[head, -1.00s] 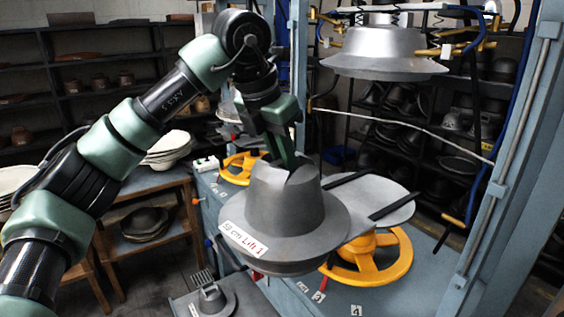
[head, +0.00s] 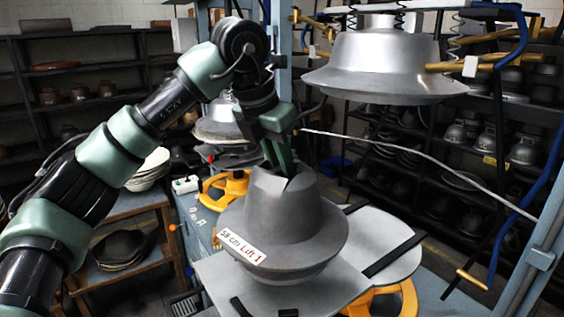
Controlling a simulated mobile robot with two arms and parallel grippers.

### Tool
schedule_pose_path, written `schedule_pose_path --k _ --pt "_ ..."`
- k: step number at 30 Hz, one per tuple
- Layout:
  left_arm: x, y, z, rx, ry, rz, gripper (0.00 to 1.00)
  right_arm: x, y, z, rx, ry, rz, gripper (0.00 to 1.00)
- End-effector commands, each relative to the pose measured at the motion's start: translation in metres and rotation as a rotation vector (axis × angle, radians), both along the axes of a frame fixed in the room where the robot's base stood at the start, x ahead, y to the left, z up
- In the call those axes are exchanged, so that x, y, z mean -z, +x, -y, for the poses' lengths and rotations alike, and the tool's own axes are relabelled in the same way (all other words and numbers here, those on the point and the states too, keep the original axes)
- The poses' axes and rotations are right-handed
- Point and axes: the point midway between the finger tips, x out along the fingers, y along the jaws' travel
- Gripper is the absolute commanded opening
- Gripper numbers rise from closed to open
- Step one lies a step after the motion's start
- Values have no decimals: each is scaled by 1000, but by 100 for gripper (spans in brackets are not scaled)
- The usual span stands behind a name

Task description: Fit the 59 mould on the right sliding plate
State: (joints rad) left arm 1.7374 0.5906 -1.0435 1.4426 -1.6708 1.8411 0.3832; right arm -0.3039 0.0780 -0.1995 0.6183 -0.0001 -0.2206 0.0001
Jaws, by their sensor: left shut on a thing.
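A grey metal hat mould (head: 285,213) with a wide brim and a creased crown carries a label ending "cm Lift 1"; its number is hard to read. My left gripper (head: 281,168) is shut on the top of the crown from above. The mould is upright over a flat grey sliding plate (head: 388,228) with black strips. The mould's lower part shows below the brim, and I cannot tell whether it touches the plate. The brim hides the middle of the plate. My right gripper is not in view.
A large silver upper mould (head: 382,62) hangs from springs above and to the right. A yellow handwheel (head: 398,300) is under the plate. A blue-grey press post (head: 540,258) stands at right. Another press mould (head: 222,125) is behind my arm, with shelves beyond.

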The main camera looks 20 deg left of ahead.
Motion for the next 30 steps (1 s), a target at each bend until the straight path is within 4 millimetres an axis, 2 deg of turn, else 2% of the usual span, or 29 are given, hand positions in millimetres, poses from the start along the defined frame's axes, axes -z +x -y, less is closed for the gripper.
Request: schedule_pose_path --k 15,30 --pt "-2 0 0 0 -4 8 0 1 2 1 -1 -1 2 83" --pt "20 1 0 -1 -6 12 0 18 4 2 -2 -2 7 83"
